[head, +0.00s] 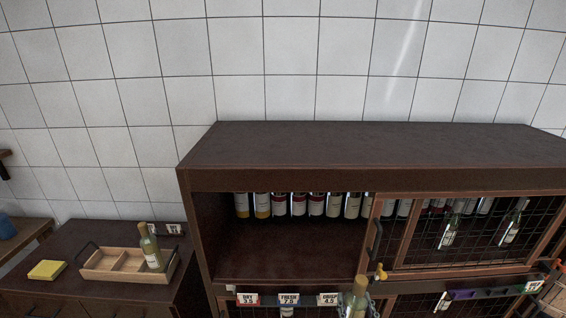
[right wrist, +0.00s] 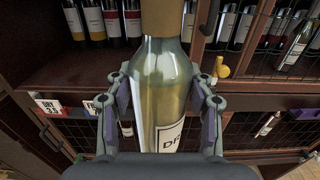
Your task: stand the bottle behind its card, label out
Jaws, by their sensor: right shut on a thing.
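My right gripper (right wrist: 160,108) is shut on a pale green-yellow wine bottle (right wrist: 160,75) with a tan neck, fingers on both sides of its body. Its white label (right wrist: 170,137) faces the wrist camera, slightly right; only the start of its word, seemingly "DR", shows. The held bottle (head: 358,292) shows at the bottom of the head view, in front of the cabinet's card rail. The cards on the open bay's front edge are DRY 3.5 (head: 247,299), FRESH 7.0 (head: 289,299) and CRISP 4.5 (head: 328,299). My left gripper is out of view.
The open shelf (head: 285,262) is bare in front, with a row of bottles (head: 297,205) at the back. A mesh door (head: 470,235) with a dark handle covers the right bay. At left, a wooden tray (head: 100,277) holds another bottle (head: 150,250) beside a yellow sponge-like block (head: 47,269).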

